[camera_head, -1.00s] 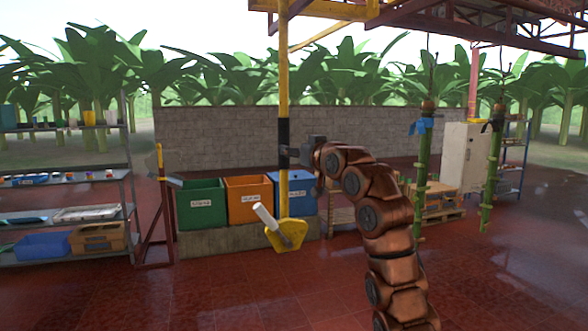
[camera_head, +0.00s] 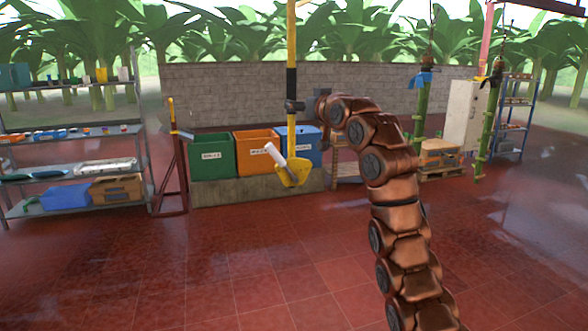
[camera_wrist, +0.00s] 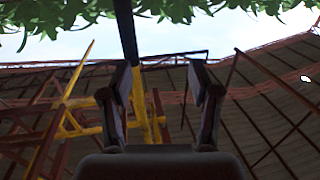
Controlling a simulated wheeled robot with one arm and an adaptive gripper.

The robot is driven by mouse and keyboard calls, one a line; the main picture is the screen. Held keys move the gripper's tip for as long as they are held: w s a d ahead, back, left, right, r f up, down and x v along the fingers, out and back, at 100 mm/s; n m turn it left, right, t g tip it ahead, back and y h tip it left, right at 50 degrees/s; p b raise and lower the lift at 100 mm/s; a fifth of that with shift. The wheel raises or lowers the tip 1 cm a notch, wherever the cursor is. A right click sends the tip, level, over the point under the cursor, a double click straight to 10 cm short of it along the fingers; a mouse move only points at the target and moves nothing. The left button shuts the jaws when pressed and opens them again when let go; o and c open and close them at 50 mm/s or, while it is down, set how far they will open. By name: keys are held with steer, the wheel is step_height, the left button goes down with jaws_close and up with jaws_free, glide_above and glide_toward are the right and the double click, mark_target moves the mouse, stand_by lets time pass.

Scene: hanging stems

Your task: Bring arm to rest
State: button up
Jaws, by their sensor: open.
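My arm rises from the lower right of the head view and bends left at the top. My gripper (camera_head: 304,105) is at its end, beside the black band of a yellow post (camera_head: 291,50) in the picture; whether they touch I cannot tell. In the wrist view my gripper (camera_wrist: 163,80) has its two fingers spread apart, with nothing held between them. The post's dark band (camera_wrist: 126,30) shows beyond the fingers, up against the sky and roof.
A yellow bracket with a white handle (camera_head: 290,172) is low on the post. Green (camera_head: 212,155), orange (camera_head: 257,150) and blue bins stand behind it. A shelf rack (camera_head: 75,140) is left; green hanging stems (camera_head: 421,110) (camera_head: 487,130) are right of my arm. The front-left floor is clear.

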steer(key=d+f+m+g+h, duration=0.35)
steer(key=d+f+h, duration=0.25)
steer(key=f, duration=0.3)
steer(key=s+d+f+m+g+h, duration=0.1)
steer(key=s+d+f+g+h, duration=0.15)
steer(key=s+d+f, duration=0.4)
steer(key=s+d+f+m+g+h, duration=0.1)
steer(key=s+d+g, duration=0.2)
steer(key=s, duration=0.6)
steer(key=s+f+g, duration=0.2)
steer(key=s+f, duration=0.5)
steer(key=s, duration=0.9)
steer(key=s+f+g+y, duration=0.1)
steer(key=s+f+g, duration=0.2)
steer(key=s+f, duration=0.4)
steer(key=s+f+g, duration=0.3)
steer(key=s+f, duration=0.5)
steer(key=s, duration=1.7)
steer(key=shift+s+d, duration=0.15)
steer(key=shift+d, duration=0.15)
steer(key=shift+f, duration=0.1)
